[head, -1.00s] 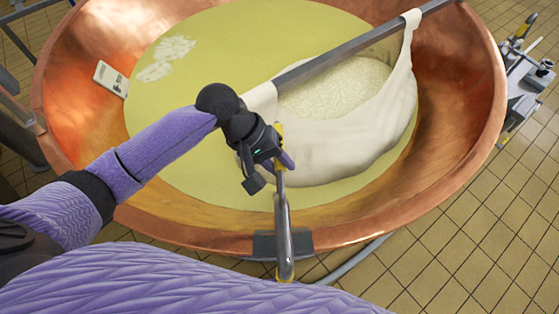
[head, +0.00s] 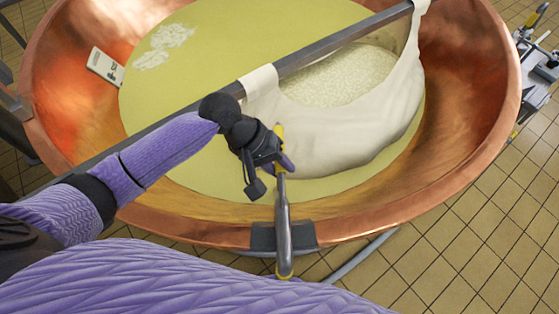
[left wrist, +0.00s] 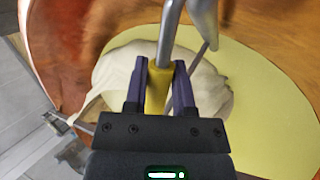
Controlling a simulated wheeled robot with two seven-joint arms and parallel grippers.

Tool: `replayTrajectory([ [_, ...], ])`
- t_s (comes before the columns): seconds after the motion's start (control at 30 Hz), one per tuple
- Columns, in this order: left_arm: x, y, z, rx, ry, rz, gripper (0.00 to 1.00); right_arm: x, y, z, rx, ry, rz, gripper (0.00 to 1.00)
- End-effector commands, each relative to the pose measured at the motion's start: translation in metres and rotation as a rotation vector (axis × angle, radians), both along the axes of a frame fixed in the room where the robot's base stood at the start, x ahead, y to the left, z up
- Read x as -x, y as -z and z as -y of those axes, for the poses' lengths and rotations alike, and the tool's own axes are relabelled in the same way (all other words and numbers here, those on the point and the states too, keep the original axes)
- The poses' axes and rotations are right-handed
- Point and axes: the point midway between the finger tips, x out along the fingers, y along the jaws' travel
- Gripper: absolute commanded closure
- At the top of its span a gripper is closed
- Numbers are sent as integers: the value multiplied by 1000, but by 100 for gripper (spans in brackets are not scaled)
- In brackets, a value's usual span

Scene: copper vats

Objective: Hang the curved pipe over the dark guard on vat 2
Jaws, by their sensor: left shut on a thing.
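The curved pipe (head: 283,228) is grey metal with yellow parts. My left gripper (head: 281,163) is shut on its yellow grip, which shows between the two fingers in the left wrist view (left wrist: 157,88). In the head view the pipe reaches from the gripper down across the near rim of the copper vat (head: 180,222). The dark guard (head: 262,236) sits on that rim, just behind the pipe's lower part. I cannot tell whether the pipe touches the guard. No number shows on the vat. My right gripper is not in view.
A white cloth (head: 345,150) full of curd hangs from a metal bar (head: 320,53) across the vat of yellow liquid (head: 225,45). A white device (head: 105,66) is at the left wall. Tiled floor (head: 480,230) lies to the right.

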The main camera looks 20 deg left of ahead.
Motion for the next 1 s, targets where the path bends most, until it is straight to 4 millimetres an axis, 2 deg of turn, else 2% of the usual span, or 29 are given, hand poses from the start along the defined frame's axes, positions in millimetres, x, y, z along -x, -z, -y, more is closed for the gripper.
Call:
replayTrajectory([
  [0.77,0,6,0,0,1,-2,100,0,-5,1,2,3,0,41],
  [0.8,1,6,0,0,1,-2,62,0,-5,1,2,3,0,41],
  [0.97,0,6,0,-1,1,-1,28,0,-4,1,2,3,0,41],
  [1.0,0,6,0,-1,1,-1,27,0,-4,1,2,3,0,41],
])
